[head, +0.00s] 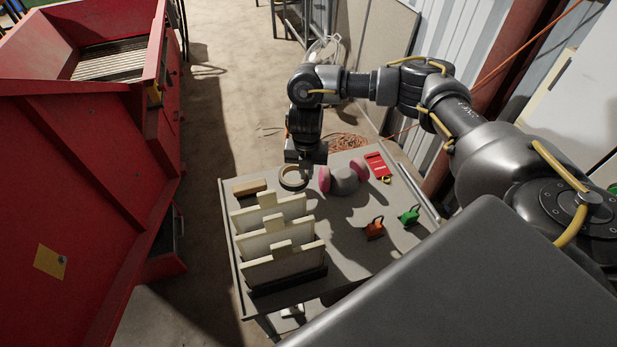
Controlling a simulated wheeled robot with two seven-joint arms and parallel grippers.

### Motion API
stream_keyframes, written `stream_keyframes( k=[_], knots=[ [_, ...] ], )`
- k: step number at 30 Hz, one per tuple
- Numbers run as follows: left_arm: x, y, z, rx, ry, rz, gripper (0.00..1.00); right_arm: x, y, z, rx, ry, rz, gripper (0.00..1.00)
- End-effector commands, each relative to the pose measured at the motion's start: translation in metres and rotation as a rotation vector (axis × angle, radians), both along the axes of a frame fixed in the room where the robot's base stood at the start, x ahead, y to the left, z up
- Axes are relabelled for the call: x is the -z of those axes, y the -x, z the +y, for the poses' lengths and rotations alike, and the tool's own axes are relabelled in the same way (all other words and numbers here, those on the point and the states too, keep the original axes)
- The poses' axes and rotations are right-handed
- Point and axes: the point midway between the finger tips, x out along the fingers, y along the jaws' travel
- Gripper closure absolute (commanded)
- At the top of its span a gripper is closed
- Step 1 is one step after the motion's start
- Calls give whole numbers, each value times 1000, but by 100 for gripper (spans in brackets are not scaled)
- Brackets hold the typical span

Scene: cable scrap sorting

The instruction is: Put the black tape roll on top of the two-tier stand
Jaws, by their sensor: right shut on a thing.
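The black tape roll (282,183), a dark ring with a pale inner core, is at the far part of the grey table (345,262). My right gripper (303,167) reaches down from above and is shut on the roll's far right side; its fingertips are small and partly hidden. I cannot tell whether the roll touches the table. I cannot clearly make out a two-tier stand. A rack of upright cream panels (282,268) in a dark base stands nearer, at the table's left. My left gripper is not in view.
A grey respirator with pink filters (325,179) lies just right of the roll. A brown block (250,187) is to its left. A red tag (377,165), an orange padlock (374,229) and a green padlock (410,215) lie to the right. A red machine (80,200) stands left.

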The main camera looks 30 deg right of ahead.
Motion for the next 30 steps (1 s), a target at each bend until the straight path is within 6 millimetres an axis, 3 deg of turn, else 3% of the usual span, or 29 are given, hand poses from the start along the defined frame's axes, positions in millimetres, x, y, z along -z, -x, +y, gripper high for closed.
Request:
stream_keyframes(
  k=[9, 23, 24, 28, 30],
  knots=[
    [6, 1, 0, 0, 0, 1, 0, 39, 1, 0, 2, -1, 3, 100],
    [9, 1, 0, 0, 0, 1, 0, 46, 0, 0, 0, -1, 1, 100],
    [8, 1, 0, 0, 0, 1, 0, 44, 0, 0, 0, 0, 0, 85],
    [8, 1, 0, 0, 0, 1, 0, 44, 0, 0, 0, 0, 0, 69],
    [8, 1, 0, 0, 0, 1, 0, 44, 0, 0, 0, -1, 1, 69]
  ],
)
